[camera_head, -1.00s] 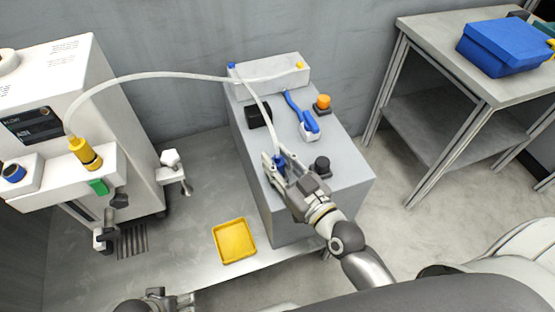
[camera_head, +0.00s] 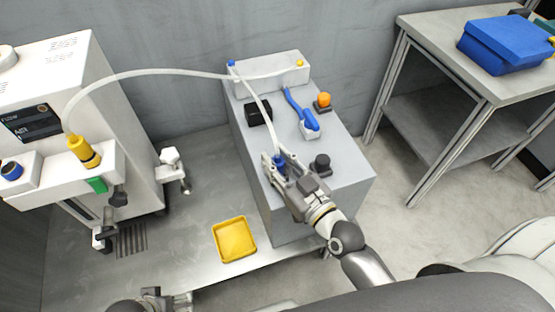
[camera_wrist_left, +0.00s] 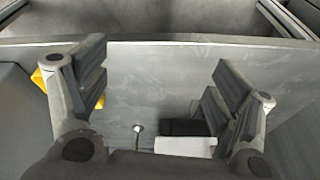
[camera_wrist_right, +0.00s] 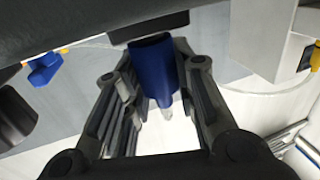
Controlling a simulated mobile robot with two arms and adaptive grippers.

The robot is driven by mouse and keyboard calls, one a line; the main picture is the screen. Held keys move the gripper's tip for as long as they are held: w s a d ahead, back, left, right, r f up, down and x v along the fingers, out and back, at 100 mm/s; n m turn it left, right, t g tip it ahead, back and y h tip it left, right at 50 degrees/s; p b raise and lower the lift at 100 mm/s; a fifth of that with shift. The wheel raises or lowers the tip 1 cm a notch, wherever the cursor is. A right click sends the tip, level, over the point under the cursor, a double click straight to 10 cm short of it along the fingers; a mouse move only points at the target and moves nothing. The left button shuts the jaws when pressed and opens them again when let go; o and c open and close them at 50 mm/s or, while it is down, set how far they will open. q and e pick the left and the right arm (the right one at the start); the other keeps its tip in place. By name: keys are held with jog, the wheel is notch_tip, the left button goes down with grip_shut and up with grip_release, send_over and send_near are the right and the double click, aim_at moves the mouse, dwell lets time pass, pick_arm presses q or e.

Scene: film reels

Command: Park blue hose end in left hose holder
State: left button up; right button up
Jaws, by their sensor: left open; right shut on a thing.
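The blue hose end (camera_head: 279,161) is gripped in my right gripper (camera_head: 278,168), above the front left of the grey cabinet top (camera_head: 345,176). A pale hose rises from it to the white block (camera_head: 277,75) at the cabinet's back. The right wrist view shows the blue hose end (camera_wrist_right: 153,62) between the closed fingers. A black block (camera_head: 258,113) stands behind it on the cabinet, and a round black piece (camera_head: 320,163) is to its right. I cannot tell which part is the left hose holder. My left gripper (camera_wrist_left: 155,95) is open and empty over the low platform.
A second hose runs from the yellow connector (camera_head: 83,151) on the white machine (camera_head: 100,85) to the white block. A blue brush (camera_head: 300,108) and an orange knob (camera_head: 323,101) are on the cabinet. A yellow tray (camera_head: 235,241) lies on the platform, which is mostly clear.

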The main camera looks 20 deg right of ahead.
jog(key=o, duration=0.6)
jog(key=shift+o, duration=0.7)
pick_arm(q)
jog(key=shift+w+r, duration=0.1)
jog(key=shift+r, duration=0.35)
pick_arm(e)
jog(key=shift+s+f, duration=0.1)
